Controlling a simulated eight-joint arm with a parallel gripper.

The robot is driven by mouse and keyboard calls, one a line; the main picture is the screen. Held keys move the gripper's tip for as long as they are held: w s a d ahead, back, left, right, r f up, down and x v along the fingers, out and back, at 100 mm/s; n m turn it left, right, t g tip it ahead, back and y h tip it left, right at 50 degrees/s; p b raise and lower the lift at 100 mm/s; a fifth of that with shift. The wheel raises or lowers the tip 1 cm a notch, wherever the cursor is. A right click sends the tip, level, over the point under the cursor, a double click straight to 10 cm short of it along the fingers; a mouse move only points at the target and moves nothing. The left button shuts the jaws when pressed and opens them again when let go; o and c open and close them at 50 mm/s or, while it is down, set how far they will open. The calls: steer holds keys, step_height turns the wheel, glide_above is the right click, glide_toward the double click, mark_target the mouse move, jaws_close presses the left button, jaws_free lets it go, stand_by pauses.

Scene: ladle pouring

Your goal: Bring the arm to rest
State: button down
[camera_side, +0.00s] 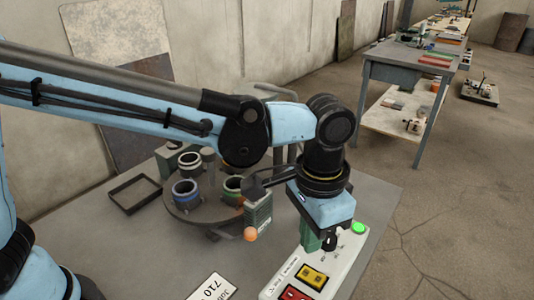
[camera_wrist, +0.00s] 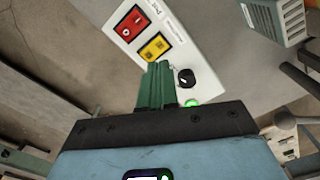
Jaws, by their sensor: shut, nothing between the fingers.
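My gripper (camera_side: 309,240) has green fingers and points down just above the white control panel at the right of the table. In the wrist view my gripper (camera_wrist: 158,68) shows its green fingers pressed together with nothing between them. The control panel (camera_side: 340,262) carries a lit green button (camera_side: 358,227), a yellow switch (camera_side: 313,277) and a red switch (camera_side: 293,293). In the wrist view the yellow switch (camera_wrist: 154,47), the red switch (camera_wrist: 133,22) and a black knob (camera_wrist: 186,77) lie close to the fingertips. Whether the fingers touch the panel I cannot tell.
A round turntable (camera_side: 205,210) with several ringed cups stands left of my gripper. A grey-green box (camera_side: 258,214) with an orange ball (camera_side: 250,234) is between them. An empty black frame (camera_side: 137,192) and a number plate (camera_side: 212,289) lie on the table (camera_side: 150,250).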

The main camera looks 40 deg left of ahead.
steer(key=s+a+n+t, duration=0.1)
steer(key=a+n+t, duration=0.1)
steer(key=a, duration=0.7)
steer(key=s+a+r+n+t, duration=0.1)
steer(key=a+n+t, duration=0.1)
steer(key=a, duration=0.7)
steer(key=s+a+n+t, duration=0.1)
steer(key=a+n+t, duration=0.1)
steer(key=a, duration=0.8)
steer(key=shift+s+r+t, duration=0.3)
steer(key=shift+r+t, duration=0.05)
steer(key=shift+t, duration=0.25)
